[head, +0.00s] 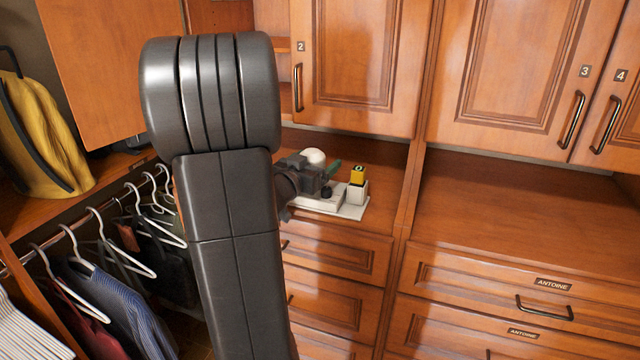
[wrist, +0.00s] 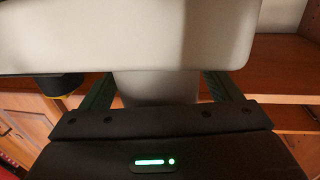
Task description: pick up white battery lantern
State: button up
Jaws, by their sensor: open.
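The white battery lantern (head: 314,157) shows in the head view only as a rounded white top behind my gripper (head: 326,175), over the counter below cabinet 2. The rest of it is hidden by the gripper. In the wrist view a pale narrow part (wrist: 155,88), which looks like part of the lantern, lies between the two dark green fingers of my gripper (wrist: 160,84). The fingers are open, one on each side, with small gaps visible. A broad pale body (wrist: 130,35) fills the top of that view; whether it is lantern or tray, I cannot tell.
A white tray (head: 352,212) lies on the counter under the gripper. A yellow block (head: 357,175) sits on a white block (head: 358,191) at its right. A cabinet door (head: 355,70) is close above. The counter at the right (head: 520,215) is clear. Hanging clothes (head: 125,295) are at the left.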

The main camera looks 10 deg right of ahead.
jog(key=shift+w+d, duration=0.15)
jog(key=shift+r, duration=0.1)
jog(key=c, duration=1.8)
